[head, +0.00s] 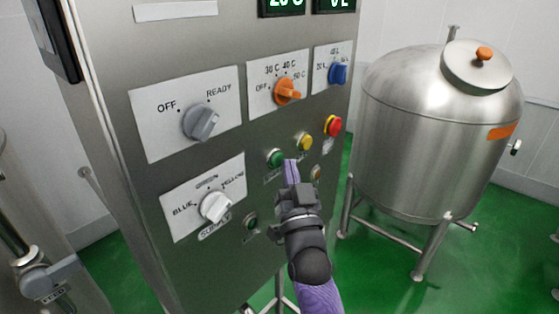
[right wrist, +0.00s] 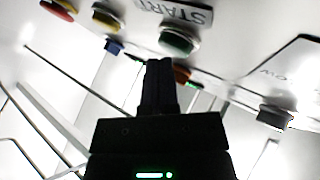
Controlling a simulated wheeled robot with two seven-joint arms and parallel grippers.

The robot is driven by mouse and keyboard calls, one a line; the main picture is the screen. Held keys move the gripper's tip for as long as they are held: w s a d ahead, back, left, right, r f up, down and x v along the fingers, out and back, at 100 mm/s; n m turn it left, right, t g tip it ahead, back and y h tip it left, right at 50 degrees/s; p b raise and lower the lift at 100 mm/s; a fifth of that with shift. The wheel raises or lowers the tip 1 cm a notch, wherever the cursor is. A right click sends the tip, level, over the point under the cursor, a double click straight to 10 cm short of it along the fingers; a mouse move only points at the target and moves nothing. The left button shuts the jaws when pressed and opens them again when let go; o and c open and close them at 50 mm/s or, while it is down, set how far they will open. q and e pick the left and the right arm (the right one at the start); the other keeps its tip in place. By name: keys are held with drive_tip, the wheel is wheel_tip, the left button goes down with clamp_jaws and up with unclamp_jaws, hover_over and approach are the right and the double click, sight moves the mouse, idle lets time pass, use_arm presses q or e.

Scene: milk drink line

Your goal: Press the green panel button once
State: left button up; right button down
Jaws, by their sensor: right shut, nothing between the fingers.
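The green button (head: 275,158) sits on the grey control panel (head: 110,80), in a row with a yellow button and a red button. In the right wrist view the green button (right wrist: 179,40) is below a label reading START. My right gripper (head: 291,165) is shut and empty, with its fingertips just right of the green button in the head view. In the right wrist view the right gripper (right wrist: 160,65) points up toward the panel, a little below and left of the green button. I cannot tell whether the tips touch the panel. My left gripper is not in view.
The yellow button (head: 305,141) and red button (head: 333,125) are close to the right. Knobs in grey (head: 201,123), orange (head: 288,91), blue (head: 338,74) and white (head: 215,207) stick out from the panel. A steel tank (head: 430,140) stands to the right on green floor.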

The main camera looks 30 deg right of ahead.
drive_tip(key=shift+w+a, duration=0.15)
drive_tip(key=shift+w, duration=0.25)
idle(0.4)
drive_tip(key=shift+s, duration=0.1)
drive_tip(key=shift+s+d+p, duration=0.3)
drive_tip(key=shift+s+p, duration=0.05)
drive_tip(key=shift+s, duration=0.3)
drive_tip(key=s, duration=0.1)
drive_tip(key=s+d+p, duration=0.1)
drive_tip(key=s, duration=0.1)
drive_tip(key=s+d+p, duration=0.1)
drive_tip(key=shift+s, duration=0.35)
idle(0.7)
